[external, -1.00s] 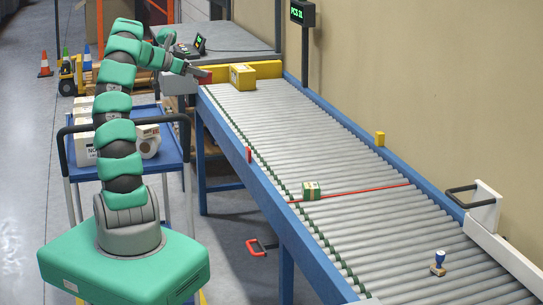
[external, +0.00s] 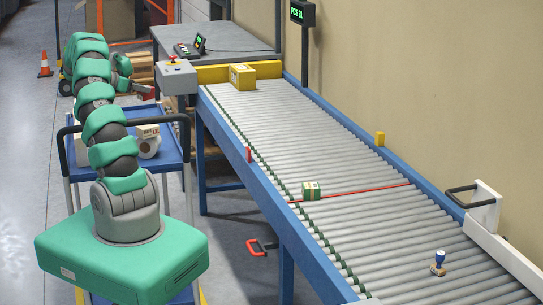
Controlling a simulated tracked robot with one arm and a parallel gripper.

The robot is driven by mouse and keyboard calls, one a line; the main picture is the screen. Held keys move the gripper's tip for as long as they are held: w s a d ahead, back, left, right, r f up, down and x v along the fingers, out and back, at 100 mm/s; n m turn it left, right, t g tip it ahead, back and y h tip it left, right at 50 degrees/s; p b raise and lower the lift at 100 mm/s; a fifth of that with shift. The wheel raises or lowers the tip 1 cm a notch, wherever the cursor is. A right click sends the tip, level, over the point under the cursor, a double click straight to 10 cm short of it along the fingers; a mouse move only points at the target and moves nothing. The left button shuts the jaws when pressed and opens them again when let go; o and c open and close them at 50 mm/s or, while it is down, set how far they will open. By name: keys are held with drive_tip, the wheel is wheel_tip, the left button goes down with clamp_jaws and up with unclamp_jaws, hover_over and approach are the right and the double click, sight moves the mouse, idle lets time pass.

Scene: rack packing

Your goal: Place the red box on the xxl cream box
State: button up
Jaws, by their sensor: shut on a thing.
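My gripper (external: 146,90) is over the far part of the blue cart, left of the conveyor's far end. It is shut on the red box (external: 150,95), of which only a small dark red part shows by the fingertips. Pale cream boxes stand on the cart; one edge (external: 80,150) shows left of my arm, which hides most of them. I cannot tell which is the xxl cream box. The held box is above the cart and apart from what stands there.
A grey control box with a red button (external: 173,60) stands near my gripper.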

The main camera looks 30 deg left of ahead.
wheel_tip(320, 180, down, 10)
drive_tip(key=shift+r+b, duration=0.15)
drive_tip(key=shift+b, duration=0.3)
drive_tip(key=o, duration=1)
drive_tip(key=shift+s+a+r, duration=0.15)
drive_tip(key=shift+s, duration=0.1)
drive_tip(key=v, duration=1.1)
drive_tip(key=shift+s, duration=0.2)
